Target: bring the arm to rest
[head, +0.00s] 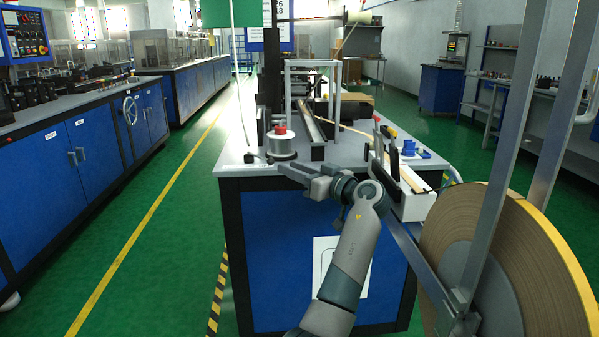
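My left arm rises from the bottom middle of the head view, in front of the blue machine cabinet (275,260). Its wrist bends left, and the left gripper (287,168) points left at the front edge of the grey worktop (232,158). The gripper is just below and in front of a small spool with a red top (282,143). I see nothing held in it, but its finger gap does not show clearly. My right gripper is not in view.
A large tape reel (450,235) with a yellow rim stands at the right on a metal frame. A white guide block (415,203) is close to my wrist. Blue cabinets (60,165) line the left. The green floor (165,255) between is clear.

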